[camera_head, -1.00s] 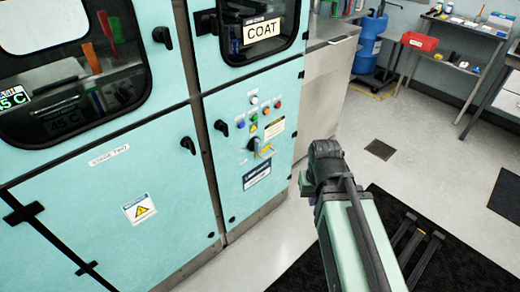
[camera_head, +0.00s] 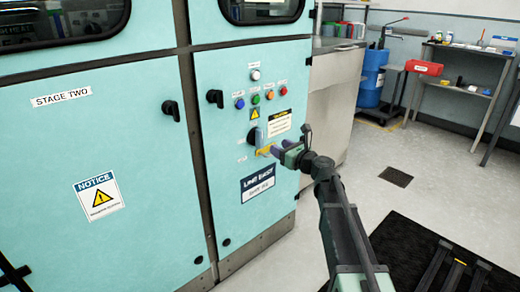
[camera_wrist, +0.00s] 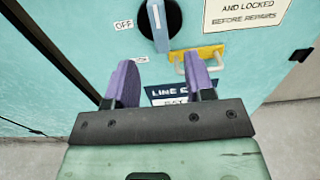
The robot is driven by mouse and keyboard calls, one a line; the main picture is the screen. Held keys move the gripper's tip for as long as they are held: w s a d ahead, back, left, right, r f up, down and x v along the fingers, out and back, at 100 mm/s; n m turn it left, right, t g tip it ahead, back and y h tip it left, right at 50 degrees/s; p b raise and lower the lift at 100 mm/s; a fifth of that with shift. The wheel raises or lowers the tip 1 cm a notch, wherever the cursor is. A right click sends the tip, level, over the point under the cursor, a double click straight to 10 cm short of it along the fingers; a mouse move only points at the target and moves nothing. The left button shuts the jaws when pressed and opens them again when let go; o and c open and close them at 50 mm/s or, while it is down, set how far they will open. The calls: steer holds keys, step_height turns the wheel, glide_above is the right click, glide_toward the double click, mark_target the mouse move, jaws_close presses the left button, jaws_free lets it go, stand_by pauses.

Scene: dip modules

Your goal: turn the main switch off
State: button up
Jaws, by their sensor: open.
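The main switch (camera_head: 254,137) is a dark rotary switch on the teal cabinet's right panel. In the wrist view, the switch (camera_wrist: 166,40) has a pale blue-grey handle (camera_wrist: 157,14) standing near upright, its top cut off by the frame edge. A label reading OFF (camera_wrist: 124,26) is at its left. A yellow bracket (camera_wrist: 207,51) with a metal loop sits below right of the switch. My gripper (camera_wrist: 156,70) is open with two purple fingers apart and nothing between them. In the head view, my gripper (camera_head: 270,149) is in front of the panel, just below right of the switch.
Small coloured buttons (camera_head: 255,99) and a warning label (camera_head: 279,123) are above the switch. A LINE EAST plate (camera_head: 258,183) is below. A black door latch (camera_head: 216,97) is to the left. Open floor (camera_head: 345,165) lies right of the cabinet.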

mark_target(262, 138)
steer(key=x, duration=1)
steer(key=shift+w+a, duration=0.25)
steer(key=shift+a, duration=0.1)
jaws_close()
